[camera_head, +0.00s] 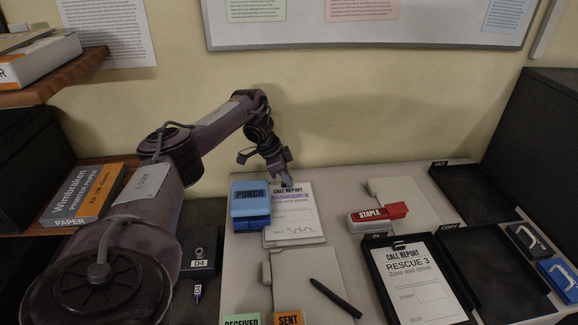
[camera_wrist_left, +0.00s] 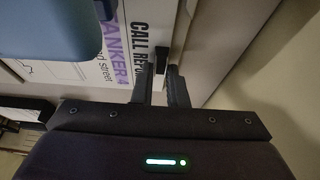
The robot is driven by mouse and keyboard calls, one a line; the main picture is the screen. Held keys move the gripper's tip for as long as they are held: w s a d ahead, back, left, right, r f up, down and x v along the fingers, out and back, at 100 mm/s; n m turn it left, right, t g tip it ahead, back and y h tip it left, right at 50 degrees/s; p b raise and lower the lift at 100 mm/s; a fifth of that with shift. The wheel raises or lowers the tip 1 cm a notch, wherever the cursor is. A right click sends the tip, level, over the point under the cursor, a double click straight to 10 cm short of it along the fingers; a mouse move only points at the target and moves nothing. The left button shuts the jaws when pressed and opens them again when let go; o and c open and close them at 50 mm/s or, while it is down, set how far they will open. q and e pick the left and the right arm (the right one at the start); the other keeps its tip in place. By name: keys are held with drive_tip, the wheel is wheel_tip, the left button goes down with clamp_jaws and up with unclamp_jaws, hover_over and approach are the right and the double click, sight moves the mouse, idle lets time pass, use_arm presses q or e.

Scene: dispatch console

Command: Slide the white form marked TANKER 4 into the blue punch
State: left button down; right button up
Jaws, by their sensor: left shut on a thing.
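TANKER 4 shows in purple on the form in the left wrist view (camera_wrist_left: 140,38). The form's left edge is close against the punch; I cannot tell whether any of it is inside the slot. My left gripper (camera_head: 287,184) is shut on the form at its top edge. Its two fingers (camera_wrist_left: 164,88) show in the left wrist view, where the punch (camera_wrist_left: 58,28) is at the upper left. My right gripper is not in view.
A red and white stapler (camera_head: 378,214) stands to the right. The IN tray (camera_head: 376,272) holds a RESCUE 3 form. A pad with a black pen (camera_head: 336,298) lies in front. The COPY tray (camera_head: 490,265) and OUT tray (camera_head: 470,190) are empty.

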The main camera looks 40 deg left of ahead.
use_arm(q)
drive_tip(key=shift+s+a+p, duration=0.25)
drive_tip(key=shift+s+p, duration=0.1)
drive_tip(key=shift+p, duration=0.25)
idle(0.8)
drive_tip(key=c, duration=0.8)
unclamp_jaws()
wheel_tip(320, 180, up, 7)
drive_tip(key=p, duration=0.6)
drive_tip(key=shift+p, duration=0.35)
drive_tip(key=shift+f, duration=0.1)
idle(0.4)
